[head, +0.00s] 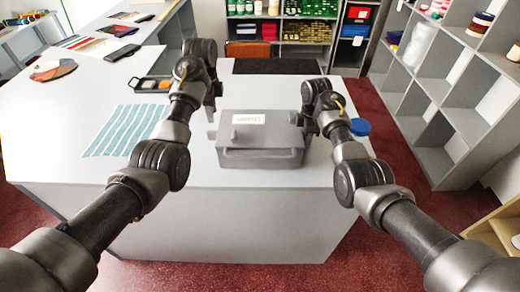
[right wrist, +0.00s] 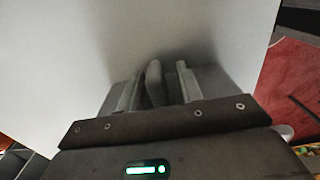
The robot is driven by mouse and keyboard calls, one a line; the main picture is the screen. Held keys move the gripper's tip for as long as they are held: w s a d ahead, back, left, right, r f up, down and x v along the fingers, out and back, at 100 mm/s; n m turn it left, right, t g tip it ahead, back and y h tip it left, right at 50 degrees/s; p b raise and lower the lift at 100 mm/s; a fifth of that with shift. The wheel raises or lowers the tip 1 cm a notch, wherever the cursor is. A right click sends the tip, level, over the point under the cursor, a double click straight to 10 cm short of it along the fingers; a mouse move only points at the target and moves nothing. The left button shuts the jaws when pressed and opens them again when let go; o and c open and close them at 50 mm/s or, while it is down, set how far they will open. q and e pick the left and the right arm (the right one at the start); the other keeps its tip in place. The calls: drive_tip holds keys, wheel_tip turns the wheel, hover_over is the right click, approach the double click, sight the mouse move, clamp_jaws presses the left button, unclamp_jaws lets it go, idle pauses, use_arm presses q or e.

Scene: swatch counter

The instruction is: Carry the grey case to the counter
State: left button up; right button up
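The grey case (head: 262,157) is a closed box with a white label (head: 248,119) on its lid. It appears level, at the near part of the white counter (head: 200,172); I cannot tell whether it touches the top. My left gripper (head: 211,114) is at the case's left side; its fingers are too small to read. My right gripper (head: 304,132) is at the right side. In the right wrist view its fingers (right wrist: 158,90) stand apart, with a narrow grey piece (right wrist: 153,80), likely a case handle, between them. A gap shows beside that piece.
A striped teal swatch (head: 126,130) lies left on the counter, with a dark tray (head: 152,84) behind it. A blue round lid (head: 360,127) shows right of my right arm. Shelves (head: 445,95) stand at the right, beyond red floor (head: 385,150).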

wheel_tip(320, 180, up, 7)
drive_tip(key=shift+r, duration=0.2)
idle(0.6)
